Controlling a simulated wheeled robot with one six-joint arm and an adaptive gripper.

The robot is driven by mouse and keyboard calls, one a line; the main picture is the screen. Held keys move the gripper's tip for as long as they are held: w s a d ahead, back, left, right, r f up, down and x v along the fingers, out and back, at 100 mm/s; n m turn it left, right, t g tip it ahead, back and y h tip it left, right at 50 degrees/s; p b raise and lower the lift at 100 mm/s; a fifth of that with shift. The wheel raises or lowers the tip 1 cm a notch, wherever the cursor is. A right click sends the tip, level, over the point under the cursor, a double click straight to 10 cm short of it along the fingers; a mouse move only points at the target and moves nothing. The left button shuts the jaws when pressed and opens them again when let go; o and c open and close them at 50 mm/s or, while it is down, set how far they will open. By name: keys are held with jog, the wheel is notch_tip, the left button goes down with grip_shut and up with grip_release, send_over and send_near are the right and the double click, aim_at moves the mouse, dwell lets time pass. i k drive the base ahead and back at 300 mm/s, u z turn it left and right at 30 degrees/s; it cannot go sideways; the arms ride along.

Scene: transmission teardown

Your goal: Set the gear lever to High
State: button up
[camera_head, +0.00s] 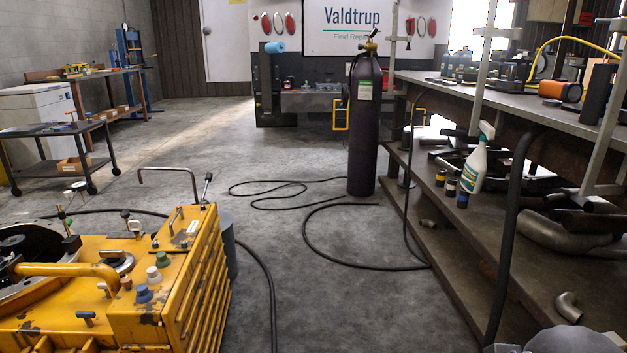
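A yellow transmission unit or machine (95,250) stands at the lower left, partly cut off by the frame edge. A thin lever with a dark knob (207,186) rises from its far right corner, tilted slightly right. Blue, white and green caps sit on the near top. My gripper is not in view.
A dark gas cylinder (364,130) stands mid-floor with black hoses (355,255) looped around it. A cluttered workbench (480,90) with a lower shelf fills the right side. A black cart (55,150) stands at the back left.

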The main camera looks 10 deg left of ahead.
aim_at(125, 214)
jog(key=i, duration=1.05)
jog(key=u, duration=0.95)
jog(key=i, duration=2.2)
jog(key=u, duration=1.4)
